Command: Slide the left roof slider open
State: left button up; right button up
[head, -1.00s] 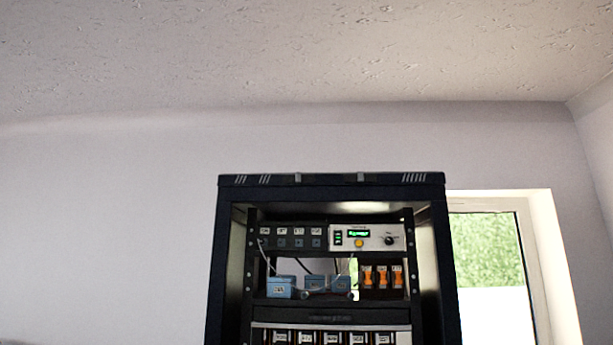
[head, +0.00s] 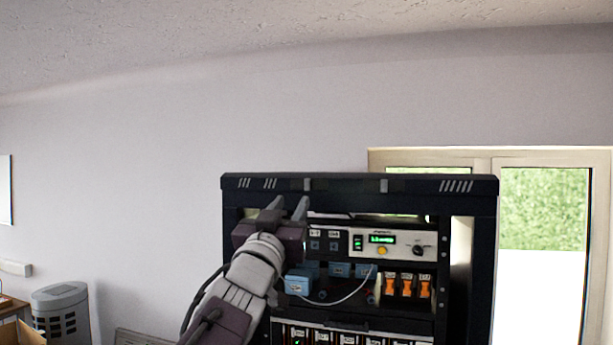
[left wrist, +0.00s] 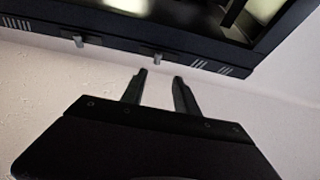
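The left roof slider (head: 307,184) is a small grey tab on the front edge of the dark rack's roof (head: 345,186). The right roof slider (head: 384,186) is a similar tab farther right. My left gripper (head: 290,203) is in front of the rack, just below and left of the left slider, with its fingers apart and nothing between them. In the left wrist view the fingertips (left wrist: 160,74) point at the roof edge, and the left slider (left wrist: 158,57) shows just beyond the gap between them, apparently untouched. My right gripper is not in view.
The rack holds a panel with a green display (head: 382,240), blue boxes (head: 298,283) and orange switches (head: 406,285). A window (head: 543,215) is behind on the right. The space above the roof is clear.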

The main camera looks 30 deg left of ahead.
aim_at(307, 184)
pick_arm(q)
jog(key=p+x, duration=0.1)
jog(key=x, duration=0.2)
jog(key=p+x, duration=0.2)
jog(key=x, duration=0.1)
jog(key=d+p+x, duration=0.1)
jog(key=x, duration=0.2)
jog(key=shift+w+d+f+p, duration=0.1)
jog(key=shift+w+f+p, duration=0.1)
jog(key=shift+f+p, duration=0.1)
jog(key=shift+w+r, duration=0.1)
jog(key=shift+w, duration=0.25)
jog(key=shift+a, duration=0.3)
jog(key=shift+s+a, duration=0.2)
jog(key=shift+s, duration=0.2)
jog(key=shift+w+d, duration=0.1)
jog(key=shift+d, duration=0.15)
grip_shut()
